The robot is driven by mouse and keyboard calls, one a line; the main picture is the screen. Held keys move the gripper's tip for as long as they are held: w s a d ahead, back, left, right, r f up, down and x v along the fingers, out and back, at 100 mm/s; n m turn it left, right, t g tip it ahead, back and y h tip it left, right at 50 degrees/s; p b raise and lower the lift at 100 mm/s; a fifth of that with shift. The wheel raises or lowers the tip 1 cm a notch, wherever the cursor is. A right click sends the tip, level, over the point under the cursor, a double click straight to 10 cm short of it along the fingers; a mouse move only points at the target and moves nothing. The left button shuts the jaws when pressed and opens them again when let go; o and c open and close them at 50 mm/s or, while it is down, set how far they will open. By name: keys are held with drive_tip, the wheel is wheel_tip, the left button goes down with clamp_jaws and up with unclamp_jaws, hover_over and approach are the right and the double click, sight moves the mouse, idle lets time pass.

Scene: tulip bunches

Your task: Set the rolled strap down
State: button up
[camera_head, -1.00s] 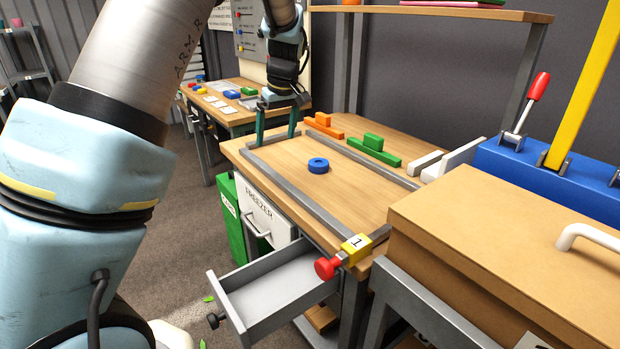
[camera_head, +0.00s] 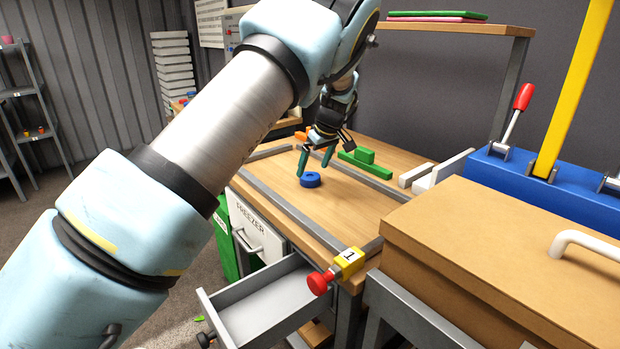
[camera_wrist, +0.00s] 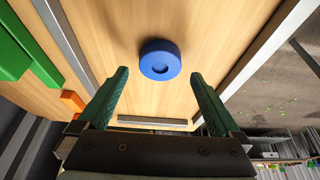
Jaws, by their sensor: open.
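The rolled strap is a blue ring-shaped roll (camera_head: 310,180) lying flat on the wooden workbench top (camera_head: 345,208), inside a grey metal frame. It also shows in the wrist view as a blue disc with a small hollow in its middle (camera_wrist: 160,60), upper centre. My gripper (camera_head: 315,174), with green fingers, is open just above and around the far side of the roll in the head view. In the wrist view my gripper (camera_wrist: 162,85) has its two fingers wide apart with nothing between them, and the roll lies beyond the fingertips.
Green blocks (camera_head: 362,158) and an orange block (camera_head: 300,135) lie behind the roll. White blocks (camera_head: 428,175) and a large brown box (camera_head: 500,250) stand to the right. An open grey drawer (camera_head: 262,305) juts out below the bench. A red knob (camera_head: 320,283) sits at the frame's front corner.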

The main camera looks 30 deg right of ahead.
sight(311, 176)
drive_tip(key=shift+p+x, duration=0.55)
drive_tip(key=shift+x, duration=1.35)
